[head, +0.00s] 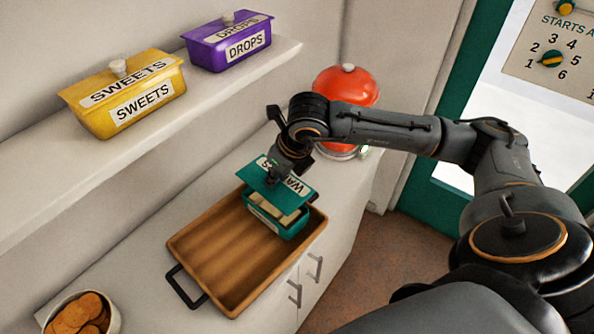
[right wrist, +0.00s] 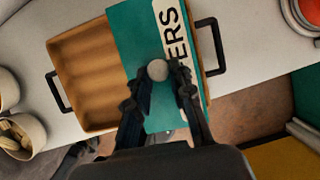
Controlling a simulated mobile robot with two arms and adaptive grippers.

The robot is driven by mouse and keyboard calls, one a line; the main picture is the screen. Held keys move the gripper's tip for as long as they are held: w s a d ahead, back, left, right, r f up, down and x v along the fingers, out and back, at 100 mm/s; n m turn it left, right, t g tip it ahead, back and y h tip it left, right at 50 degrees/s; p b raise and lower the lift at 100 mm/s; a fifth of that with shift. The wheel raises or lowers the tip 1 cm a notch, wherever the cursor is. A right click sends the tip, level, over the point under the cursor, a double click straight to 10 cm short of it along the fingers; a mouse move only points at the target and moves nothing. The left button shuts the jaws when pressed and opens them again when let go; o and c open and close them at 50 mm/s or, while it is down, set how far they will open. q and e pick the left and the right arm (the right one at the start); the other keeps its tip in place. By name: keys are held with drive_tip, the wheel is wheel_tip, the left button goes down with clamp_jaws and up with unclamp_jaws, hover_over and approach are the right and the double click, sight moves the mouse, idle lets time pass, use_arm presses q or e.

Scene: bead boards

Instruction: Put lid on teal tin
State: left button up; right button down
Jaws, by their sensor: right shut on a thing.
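The teal tin (head: 282,229) is open, with pale wafers (head: 277,207) showing inside it. It stands at the right end of a wooden tray. My right gripper (head: 273,178) is shut on the lid's knob. In the right wrist view the fingers (right wrist: 160,80) sit around the pale round knob (right wrist: 157,70). The lid (right wrist: 126,28) hides the tin there.
The wooden tray (head: 213,255) has black handles and lies on the white counter. A bowl of cookies (head: 78,316) stands at the lower left. A red round container (head: 345,85) is behind my arm. Yellow (head: 128,98) and purple (head: 229,42) tins sit on the shelf above.

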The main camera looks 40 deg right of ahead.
sight(277, 185)
drive_tip(key=shift+w+a+r, duration=0.1)
drive_tip(key=shift+a+r, duration=0.1)
drive_tip(key=shift+a, duration=0.1)
drive_tip(key=shift+w+d+f, duration=0.1)
drive_tip(key=shift+d+f, duration=0.15)
drive_tip(key=shift+f, duration=0.25)
drive_tip(key=shift+f+b, duration=0.3)
wheel_tip(277, 185, down, 2)
drive_tip(key=shift+a+f+b, duration=0.1)
drive_tip(key=shift+f+b, duration=0.05)
drive_tip(key=shift+b, duration=0.3)
drive_tip(key=shift+f+b, duration=0.5)
drive_tip(key=shift+f, duration=0.1)
drive_tip(key=shift+f+b, duration=0.75)
drive_tip(key=shift+b, duration=0.1)
use_arm(q)
drive_tip(key=f, duration=0.4)
drive_tip(key=shift+w+d, duration=0.15)
drive_tip(key=shift+d, duration=0.15)
drive_tip(key=shift+f+b, duration=0.75)
use_arm(e)
drive_tip(key=shift+r, duration=0.1)
use_arm(q)
drive_tip(key=shift+f+b, duration=0.65)
drive_tip(key=shift+b, duration=0.05)
use_arm(e)
drive_tip(key=shift+f, duration=0.45)
